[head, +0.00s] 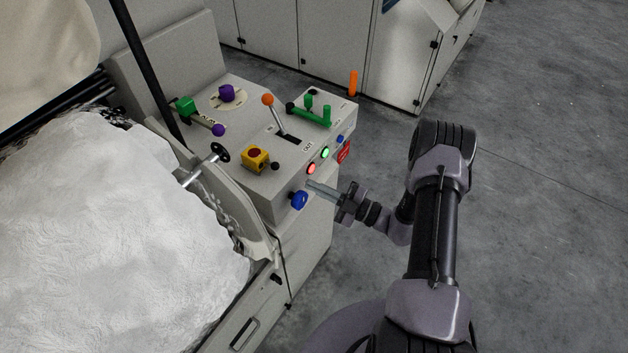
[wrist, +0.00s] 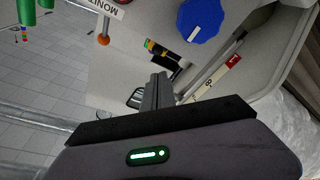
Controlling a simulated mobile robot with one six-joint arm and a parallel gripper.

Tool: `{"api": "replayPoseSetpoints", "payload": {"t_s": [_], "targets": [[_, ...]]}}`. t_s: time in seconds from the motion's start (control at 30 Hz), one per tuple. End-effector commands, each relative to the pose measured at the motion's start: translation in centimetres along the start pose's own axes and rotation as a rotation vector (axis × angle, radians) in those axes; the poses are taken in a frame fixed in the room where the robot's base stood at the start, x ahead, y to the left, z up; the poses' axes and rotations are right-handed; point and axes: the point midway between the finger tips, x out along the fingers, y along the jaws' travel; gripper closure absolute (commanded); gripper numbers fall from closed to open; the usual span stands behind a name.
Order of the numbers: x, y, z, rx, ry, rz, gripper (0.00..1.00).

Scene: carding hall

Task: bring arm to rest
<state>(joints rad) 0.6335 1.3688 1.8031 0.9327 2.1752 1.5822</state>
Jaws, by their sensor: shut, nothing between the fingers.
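My gripper (head: 312,187) is shut and empty. In the head view its fingertips point left, close to the front side of the grey control console (head: 240,190). They lie just right of and above a blue knob (head: 298,200). In the wrist view the shut fingers (wrist: 157,92) stand together at the centre, and the blue knob (wrist: 206,18) is above and to their right, with a visible gap. My arm is bent, with its elbow up over the floor to the right of the console.
Lit red and green buttons sit on the front edge. White fibre (head: 100,240) fills the left. Floor (head: 540,200) at right is clear.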

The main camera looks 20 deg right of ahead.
Motion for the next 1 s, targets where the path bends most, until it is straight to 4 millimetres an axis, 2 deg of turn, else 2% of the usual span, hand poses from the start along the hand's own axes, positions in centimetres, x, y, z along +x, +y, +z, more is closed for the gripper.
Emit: {"api": "replayPoseSetpoints", "payload": {"t_s": [0.47,0.57,0.67,0.73,0.8,0.87,0.9,1.0], "targets": [[-0.1,-0.1,-0.1,0.000,0.001,-0.001,1.00],[0.7,0.3,-1.2,-0.060,0.026,-0.040,1.00],[3.5,1.6,-6.2,-0.331,0.149,-0.203,1.00],[5.4,2.0,-11.7,-0.641,0.304,-0.368,1.00],[6.2,1.5,-17.2,-0.986,0.497,-0.525,1.00],[6.0,1.0,-21.4,-1.291,0.684,-0.640,1.00],[5.4,0.7,-23.8,-1.498,0.822,-0.709,1.00],[3.2,0.3,-28.7,-2.013,1.204,-0.845,1.00]]}}
